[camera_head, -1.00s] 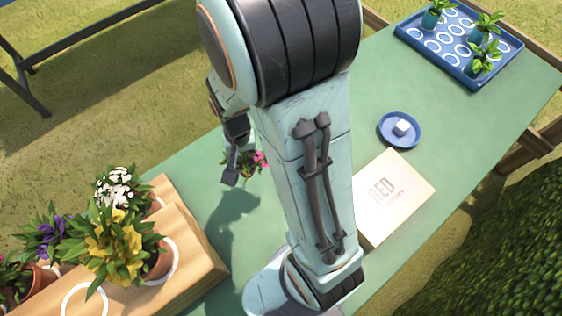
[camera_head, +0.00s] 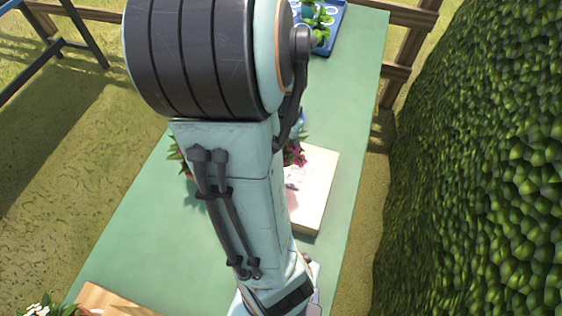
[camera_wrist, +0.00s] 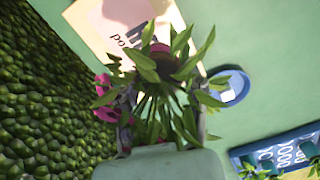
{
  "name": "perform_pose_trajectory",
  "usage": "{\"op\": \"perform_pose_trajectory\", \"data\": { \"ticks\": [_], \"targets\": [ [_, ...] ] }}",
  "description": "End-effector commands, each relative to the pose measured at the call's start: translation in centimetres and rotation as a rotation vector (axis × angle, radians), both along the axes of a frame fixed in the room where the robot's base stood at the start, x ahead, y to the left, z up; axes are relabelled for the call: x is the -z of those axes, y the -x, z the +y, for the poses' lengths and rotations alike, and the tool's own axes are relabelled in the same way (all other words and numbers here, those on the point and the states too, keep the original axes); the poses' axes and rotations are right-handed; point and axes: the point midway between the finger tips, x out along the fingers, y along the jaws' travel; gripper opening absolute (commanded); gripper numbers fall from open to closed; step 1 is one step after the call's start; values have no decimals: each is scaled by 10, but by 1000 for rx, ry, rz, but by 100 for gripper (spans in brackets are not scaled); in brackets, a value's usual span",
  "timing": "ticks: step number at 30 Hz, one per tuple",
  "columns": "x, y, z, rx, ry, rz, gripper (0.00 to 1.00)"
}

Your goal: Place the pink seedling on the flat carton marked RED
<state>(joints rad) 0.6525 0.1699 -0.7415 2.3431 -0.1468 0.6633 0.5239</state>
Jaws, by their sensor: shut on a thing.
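The pink seedling, with magenta flowers and green leaves, shows just right of my arm in the head view (camera_head: 297,156) and fills the middle of the wrist view (camera_wrist: 150,75). My gripper (camera_wrist: 163,122) is shut on it; the leaves hide much of the fingers, and my arm hides the gripper in the head view. The flat cream carton marked RED lies on the table, partly behind my arm in the head view (camera_head: 318,195) and beyond the seedling in the wrist view (camera_wrist: 88,18). The seedling overlaps the carton in view; I cannot tell whether they touch.
A blue tray with green seedlings (camera_head: 332,38) stands at the table's far end. Leaves of another plant (camera_head: 176,156) show left of my arm.

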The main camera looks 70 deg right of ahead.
Motion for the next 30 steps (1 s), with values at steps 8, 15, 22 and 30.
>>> {"op": "perform_pose_trajectory", "data": {
  "ticks": [8,15,22,30],
  "targets": [
    [15,39,-8,152,-5,5,13],
    [46,39,-8,150,-4,5,13],
    [76,38,-8,148,-1,3,13],
    [78,37,-9,147,2,0,13]
  ]
}}
